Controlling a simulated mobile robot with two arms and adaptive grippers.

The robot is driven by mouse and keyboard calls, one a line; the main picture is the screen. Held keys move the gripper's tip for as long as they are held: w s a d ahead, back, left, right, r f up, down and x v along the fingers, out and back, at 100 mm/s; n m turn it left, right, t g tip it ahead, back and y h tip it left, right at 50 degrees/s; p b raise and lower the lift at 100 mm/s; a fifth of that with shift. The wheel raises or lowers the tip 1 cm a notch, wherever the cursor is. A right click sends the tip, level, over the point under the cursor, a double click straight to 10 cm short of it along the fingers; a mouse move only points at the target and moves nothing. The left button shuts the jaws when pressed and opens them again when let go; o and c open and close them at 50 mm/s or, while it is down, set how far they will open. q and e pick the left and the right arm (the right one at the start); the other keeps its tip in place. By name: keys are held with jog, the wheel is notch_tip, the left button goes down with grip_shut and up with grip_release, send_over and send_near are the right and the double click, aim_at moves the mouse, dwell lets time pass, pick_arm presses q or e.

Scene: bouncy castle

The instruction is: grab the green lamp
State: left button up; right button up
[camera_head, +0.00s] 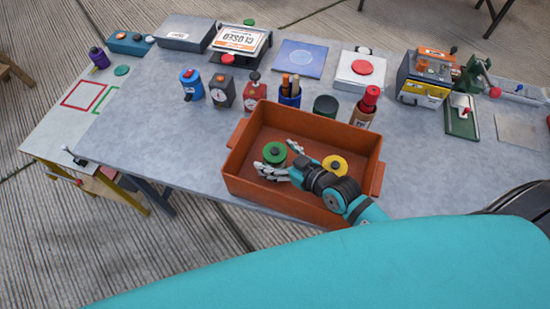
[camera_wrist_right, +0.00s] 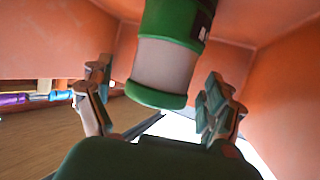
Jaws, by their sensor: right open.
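The green lamp (camera_head: 275,152) stands in the orange crate (camera_head: 233,186), seen from above as a green round top with a dark centre. In the right wrist view the lamp (camera_wrist_right: 165,70) shows green ends and a pale middle section. My right gripper (camera_head: 279,161) reaches down into the crate from the lower right. Its fingers are open, one set on each side of the lamp; in the wrist view gaps show between lamp and fingers. The lamp's far end is cut off in that view. My left gripper is not in view.
A yellow lamp-like object (camera_head: 335,165) stands in the crate right of the green one, close to my right arm. The crate walls surround the gripper. Behind the crate stand a pen cup (camera_head: 290,95), a dark green cylinder (camera_head: 325,107) and a red-topped item (camera_head: 368,100).

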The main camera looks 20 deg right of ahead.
jog(key=shift+w+a+f, duration=0.2)
jog(key=shift+w, duration=0.25)
jog(key=shift+s, duration=0.1)
jog(key=shift+c, duration=0.3)
jog(key=shift+c, duration=1.1)
jog(key=shift+r, duration=0.1)
jog(key=c, duration=1.3)
